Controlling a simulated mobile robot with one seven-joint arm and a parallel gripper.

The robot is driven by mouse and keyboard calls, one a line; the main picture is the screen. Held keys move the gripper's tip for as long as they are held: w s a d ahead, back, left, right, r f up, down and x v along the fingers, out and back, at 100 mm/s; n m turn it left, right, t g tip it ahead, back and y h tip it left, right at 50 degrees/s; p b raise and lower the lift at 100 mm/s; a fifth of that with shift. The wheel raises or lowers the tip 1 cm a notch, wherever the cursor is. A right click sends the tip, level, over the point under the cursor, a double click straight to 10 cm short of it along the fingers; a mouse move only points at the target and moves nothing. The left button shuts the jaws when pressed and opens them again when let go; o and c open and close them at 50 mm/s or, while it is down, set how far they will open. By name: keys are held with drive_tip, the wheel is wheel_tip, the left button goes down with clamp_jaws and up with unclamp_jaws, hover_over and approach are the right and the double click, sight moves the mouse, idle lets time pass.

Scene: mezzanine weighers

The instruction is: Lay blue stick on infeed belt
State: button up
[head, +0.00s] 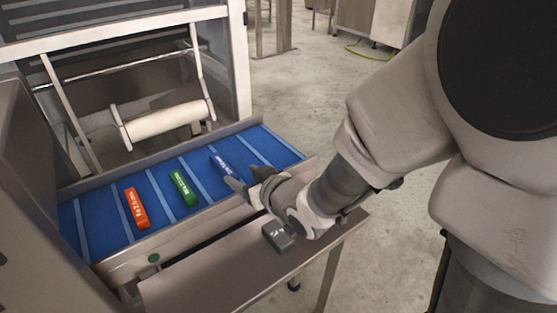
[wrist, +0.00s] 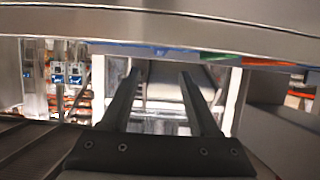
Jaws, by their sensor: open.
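The blue stick (head: 220,164) lies on the infeed belt (head: 262,147), toward its right part. Its near end is close to my gripper (head: 236,185), which reaches in over the belt's near rail from the right. The jaws are open, and in the wrist view the two fingers of my gripper (wrist: 161,76) stand apart with nothing held between them. A blue strip (wrist: 155,49), likely the stick, shows beyond the fingertips there. Whether a fingertip touches the stick cannot be told.
A green stick (head: 183,188) and an orange stick (head: 136,208) lie farther left on the belt. A small grey block (head: 278,236) sits on the metal side table (head: 215,277) in front. A white roller (head: 165,121) stands behind the belt. Bare belt lies right of the blue stick.

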drive_tip(key=s+d+r+m+g+h, duration=0.1)
drive_tip(key=s+d+r+m+h, duration=0.15)
drive_tip(key=d, duration=0.55)
drive_tip(key=s+d+r+m+h, duration=0.15)
drive_tip(key=d+r+h, duration=0.25)
drive_tip(key=d, duration=0.4)
drive_tip(key=s+d+r+m+g, duration=0.1)
drive_tip(key=s+d+g, duration=0.1)
drive_tip(key=s, duration=0.5)
drive_tip(key=s+d+r+m+g+h, duration=0.1)
drive_tip(key=s+d+m+g, duration=0.1)
drive_tip(key=s, duration=0.5)
drive_tip(key=shift+s+d+r, duration=0.2)
drive_tip(key=shift+s+d, duration=0.05)
drive_tip(key=shift+d, duration=0.65)
drive_tip(key=shift+h, duration=0.25)
wheel_tip(320, 180, up, 24)
drive_tip(key=p, duration=2.4)
drive_tip(key=shift+r, duration=0.2)
drive_tip(key=shift+c, duration=0.4)
